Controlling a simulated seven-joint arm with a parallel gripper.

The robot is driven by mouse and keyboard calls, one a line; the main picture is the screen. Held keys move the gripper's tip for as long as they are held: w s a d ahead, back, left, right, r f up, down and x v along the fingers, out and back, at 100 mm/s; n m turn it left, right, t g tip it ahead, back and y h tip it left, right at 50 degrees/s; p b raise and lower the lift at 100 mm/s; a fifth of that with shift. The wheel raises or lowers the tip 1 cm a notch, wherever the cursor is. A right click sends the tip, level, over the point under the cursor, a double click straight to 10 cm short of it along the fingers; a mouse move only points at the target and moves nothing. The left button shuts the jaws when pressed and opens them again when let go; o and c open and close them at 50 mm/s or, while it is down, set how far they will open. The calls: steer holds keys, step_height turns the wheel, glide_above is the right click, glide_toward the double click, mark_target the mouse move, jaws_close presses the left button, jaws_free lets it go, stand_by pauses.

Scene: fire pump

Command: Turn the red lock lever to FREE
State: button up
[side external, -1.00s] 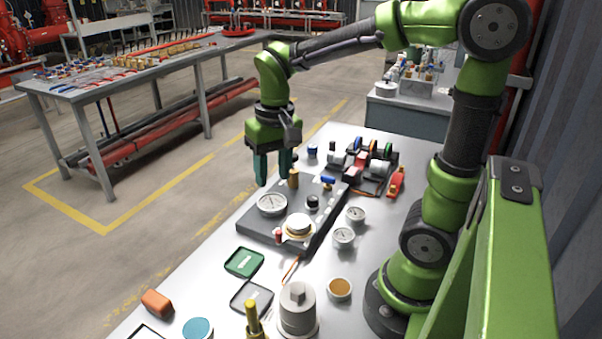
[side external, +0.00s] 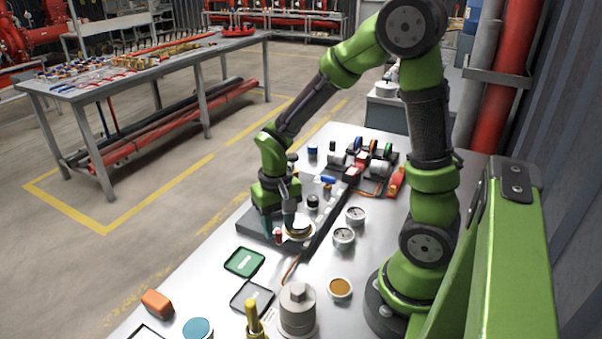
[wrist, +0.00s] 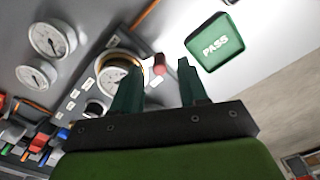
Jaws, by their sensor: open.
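The red lock lever shows as a small red knob (wrist: 160,62) beside a brass-rimmed gauge (wrist: 121,72) in the wrist view. It also shows small and partly covered in the side view (side external: 278,238), on the dark panel (side external: 258,238). My gripper (wrist: 160,68) is open, pointing down, with its two green fingers on either side of the knob in the wrist view. In the side view my gripper (side external: 279,230) is low over the panel at the gauge. I cannot tell whether a finger touches the knob. The FREE marking cannot be read.
A green PASS tray (wrist: 214,42) lies next to the panel, and a dark-rimmed tray (side external: 252,298) lies nearer the camera. Two loose gauges (side external: 344,237) (side external: 355,215) stand right of the panel. An orange block (side external: 157,304) sits at the table's left edge.

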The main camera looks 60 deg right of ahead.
steer(key=shift+f, duration=1)
jaws_close()
